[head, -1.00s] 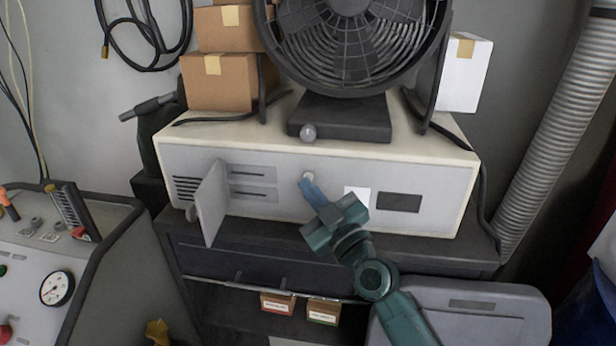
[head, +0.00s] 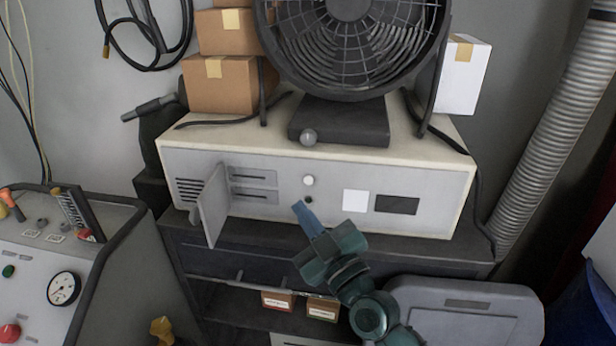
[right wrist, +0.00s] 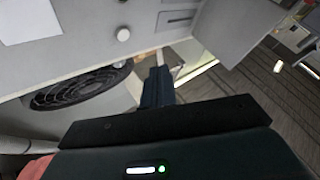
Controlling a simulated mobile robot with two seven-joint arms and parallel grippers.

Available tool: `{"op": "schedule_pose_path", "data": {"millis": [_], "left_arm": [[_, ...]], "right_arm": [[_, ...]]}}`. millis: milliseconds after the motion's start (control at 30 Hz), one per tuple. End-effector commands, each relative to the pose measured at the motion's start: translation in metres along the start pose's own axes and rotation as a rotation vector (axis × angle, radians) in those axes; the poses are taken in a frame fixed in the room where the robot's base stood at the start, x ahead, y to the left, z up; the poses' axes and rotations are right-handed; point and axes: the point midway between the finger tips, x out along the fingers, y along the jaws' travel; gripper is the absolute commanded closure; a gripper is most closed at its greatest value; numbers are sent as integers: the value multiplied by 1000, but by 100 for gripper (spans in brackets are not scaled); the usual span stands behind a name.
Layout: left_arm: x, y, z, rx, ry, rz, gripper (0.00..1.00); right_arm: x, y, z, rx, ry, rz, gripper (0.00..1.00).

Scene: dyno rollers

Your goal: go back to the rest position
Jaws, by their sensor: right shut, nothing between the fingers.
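My right gripper (head: 299,207) is in the middle of the head view, in front of the lower face of a beige-and-grey box unit (head: 270,170). Its blue fingers are shut with nothing between them. The fingertips are a little below a white round knob (head: 308,181) and a small dark hole, and look apart from the panel. In the right wrist view the shut fingers (right wrist: 157,80) point toward the unit's face, with the knob (right wrist: 123,34) up and left of them. My left gripper is not in view.
A small door (head: 213,205) on the unit stands open to the left. A large black fan (head: 350,45) sits on top. A control console (head: 30,270) with a gauge is at left. A grey case (head: 465,315) is at lower right, and a ribbed hose (head: 550,150) runs down the right.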

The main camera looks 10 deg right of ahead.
Motion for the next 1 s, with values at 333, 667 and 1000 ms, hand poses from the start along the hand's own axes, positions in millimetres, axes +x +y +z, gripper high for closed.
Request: {"op": "schedule_pose_path", "data": {"millis": [333,667,1000], "left_arm": [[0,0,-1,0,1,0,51],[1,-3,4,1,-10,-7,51],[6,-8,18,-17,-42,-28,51]], "right_arm": [[-2,-2,0,1,-2,-2,100],[-104,-70,97,233,-382,-154,100],[-261,-120,172,472,-893,-145,100]]}}
